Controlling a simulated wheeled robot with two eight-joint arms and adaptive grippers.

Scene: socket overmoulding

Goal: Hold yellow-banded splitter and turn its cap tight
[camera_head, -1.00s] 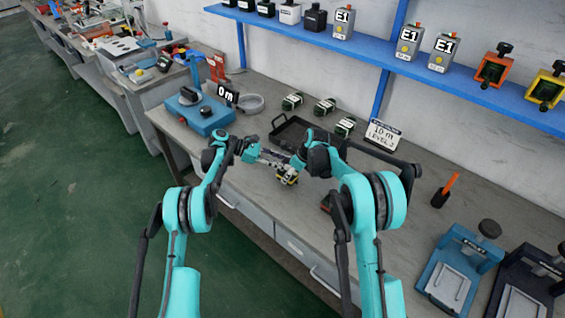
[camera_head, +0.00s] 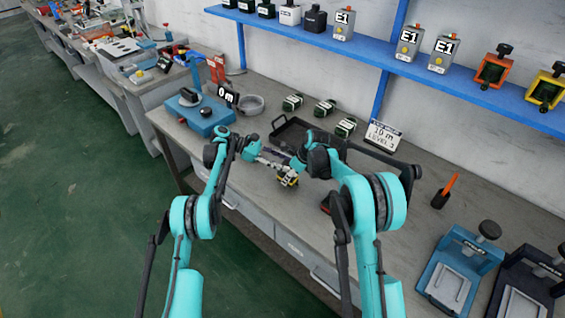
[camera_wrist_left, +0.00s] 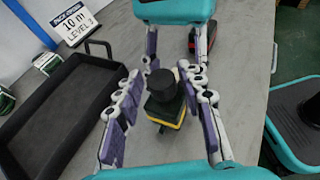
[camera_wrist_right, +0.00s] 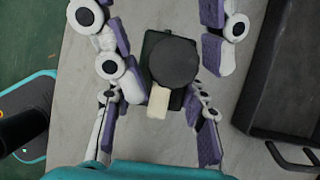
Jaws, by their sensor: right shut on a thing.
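The yellow-banded splitter (camera_head: 288,179) stands upright at the front middle of the bench. Its black cap (camera_wrist_left: 161,84) is on top, with the yellow band (camera_wrist_left: 166,119) low on the body. In the right wrist view, the cap (camera_wrist_right: 172,62) is a dark disc with a cream tab (camera_wrist_right: 159,102) beside it. My right gripper (camera_wrist_right: 154,108) is shut on the splitter; its contact is partly hidden below the cap. My left gripper (camera_wrist_left: 160,76) reaches in from the opposite side. Its fingers are open around the cap, with gaps on both sides.
A black tray (camera_wrist_left: 83,112) lies behind the splitter, with green-and-white units (camera_head: 324,107) beyond it. A level sign (camera_head: 383,135) stands to the right. A blue device (camera_head: 203,114) is at the left. Blue and dark fixtures (camera_head: 458,268) occupy the right end.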

